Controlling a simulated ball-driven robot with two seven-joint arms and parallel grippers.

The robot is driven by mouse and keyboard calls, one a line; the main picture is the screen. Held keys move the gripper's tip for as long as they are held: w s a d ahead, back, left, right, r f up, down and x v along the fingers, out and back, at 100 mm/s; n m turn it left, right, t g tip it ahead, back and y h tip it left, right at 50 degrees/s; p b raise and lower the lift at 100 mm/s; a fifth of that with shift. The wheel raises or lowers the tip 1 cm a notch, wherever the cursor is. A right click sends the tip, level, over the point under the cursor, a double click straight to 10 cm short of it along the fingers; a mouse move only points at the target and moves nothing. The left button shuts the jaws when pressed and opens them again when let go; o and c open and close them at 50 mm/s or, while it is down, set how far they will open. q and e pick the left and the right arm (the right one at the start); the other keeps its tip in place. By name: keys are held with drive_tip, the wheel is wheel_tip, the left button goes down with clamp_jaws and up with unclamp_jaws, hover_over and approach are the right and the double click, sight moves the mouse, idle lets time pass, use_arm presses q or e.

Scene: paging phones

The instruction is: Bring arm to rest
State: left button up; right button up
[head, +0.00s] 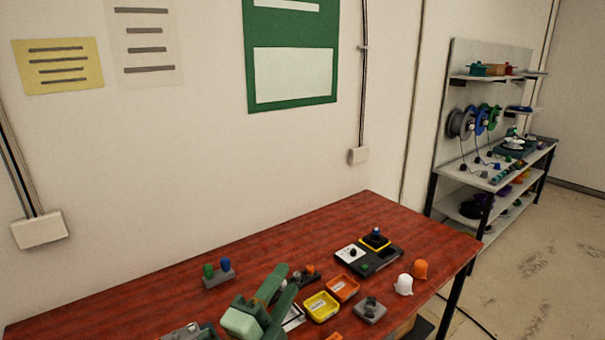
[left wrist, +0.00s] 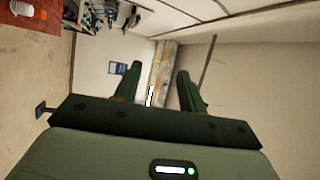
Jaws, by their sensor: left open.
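My left gripper (head: 281,290) is green and shows at the bottom of the head view, over the front part of the red-brown table (head: 150,290). Its two fingers are apart, with nothing seen between them. In the left wrist view, the fingers of the left gripper (left wrist: 160,85) stand apart and point toward the far wall and shelving, with clear space between them. My right gripper does not show in either view.
On the table are a yellow tray (head: 321,306), an orange tray (head: 343,288), a black control box (head: 368,256), a grey block (head: 370,310), a white figure (head: 403,285) and an orange one (head: 421,269). A stocked shelf (head: 490,175) stands at the right wall.

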use_arm(q)
drive_tip(key=s+a+f+n+g+y, duration=0.25)
drive_tip(key=a+f+n+y, duration=0.35)
drive_tip(key=a, duration=0.3)
drive_tip(key=s+a+f+n+g+y, duration=0.2)
drive_tip(key=s+a+f+n+y, duration=0.2)
drive_tip(key=a+f+n+y, duration=0.3)
drive_tip(key=s+a+f+n+g+y, duration=0.1)
drive_tip(key=s+a+f+g, duration=0.35)
drive_tip(key=s, duration=0.25)
drive_tip(key=s+a+f+n+g, duration=0.1)
drive_tip(key=s+a+f+g, duration=0.25)
drive_tip(key=s+a, duration=0.25)
drive_tip(key=s+d+f+g+h+b, duration=0.1)
drive_tip(key=s+d+f+b, duration=0.15)
drive_tip(key=f, duration=1.25)
drive_tip(key=s+d+f+g+h+b, duration=0.15)
drive_tip(key=f+b, duration=0.25)
drive_tip(key=f, duration=1.1)
drive_tip(key=s+f+n+g+h+b, duration=0.1)
drive_tip(key=s+f+b, duration=0.2)
drive_tip(key=s+f, duration=0.7)
drive_tip(key=s+f+n+g+b, duration=0.1)
drive_tip(key=s+f+b, duration=0.3)
drive_tip(key=s+f, duration=0.6)
wheel_tip(320, 180, down, 4)
drive_tip(key=shift+d+f+n+g+h, duration=0.15)
drive_tip(key=shift+d+n+g+h, duration=0.2)
drive_tip(key=shift+n, duration=0.35)
